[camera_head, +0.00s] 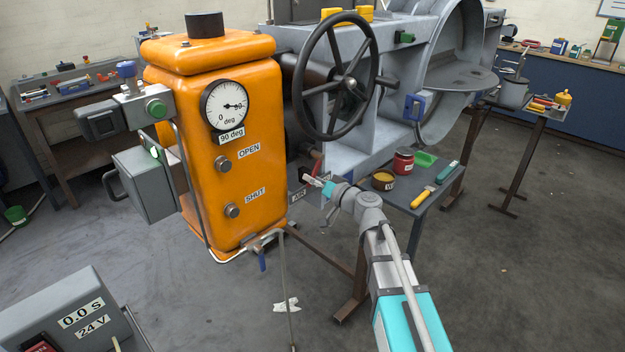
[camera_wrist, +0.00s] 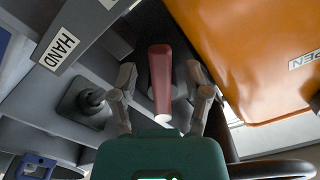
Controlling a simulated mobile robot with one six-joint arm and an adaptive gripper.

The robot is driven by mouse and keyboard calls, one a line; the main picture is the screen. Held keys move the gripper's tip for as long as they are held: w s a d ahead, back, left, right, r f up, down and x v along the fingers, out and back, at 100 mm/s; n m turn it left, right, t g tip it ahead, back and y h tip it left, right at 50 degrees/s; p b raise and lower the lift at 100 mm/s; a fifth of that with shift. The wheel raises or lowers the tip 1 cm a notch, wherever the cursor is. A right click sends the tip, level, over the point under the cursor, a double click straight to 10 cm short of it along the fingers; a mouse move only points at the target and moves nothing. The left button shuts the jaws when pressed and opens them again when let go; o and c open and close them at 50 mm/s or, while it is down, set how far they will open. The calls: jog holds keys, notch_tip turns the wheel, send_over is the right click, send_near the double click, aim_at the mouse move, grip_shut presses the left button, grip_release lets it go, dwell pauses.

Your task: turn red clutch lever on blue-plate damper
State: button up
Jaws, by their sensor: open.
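The red clutch lever (camera_wrist: 160,80) stands between the two open fingers of my gripper (camera_wrist: 161,88) in the wrist view, with a gap on each side. Its pale end points toward the camera. In the head view a small part of the red lever (camera_head: 318,163) shows below the handwheel, just above my gripper (camera_head: 316,183). The damper (camera_head: 375,140) is a large grey housing with a round duct opening. A blue framed part (camera_head: 415,107) sits on its side; a blue part (camera_wrist: 38,168) also shows in the wrist view. I cannot tell whether either is the blue plate.
The orange actuator (camera_head: 240,180) stands close left of my gripper; its dial (camera_head: 226,105) points near 90. The black handwheel (camera_head: 337,76) is above. A "HAND" label (camera_wrist: 61,50) is left of the lever. A small table (camera_head: 412,195) with cans and tools stands right of my gripper.

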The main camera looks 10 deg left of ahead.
jog(key=shift+s+d, duration=0.35)
jog(key=shift+d, duration=0.1)
jog(key=shift+d, duration=0.1)
dwell(0.4)
jog(key=v, duration=0.6)
dwell(0.5)
jog(key=shift+s+f, duration=0.1)
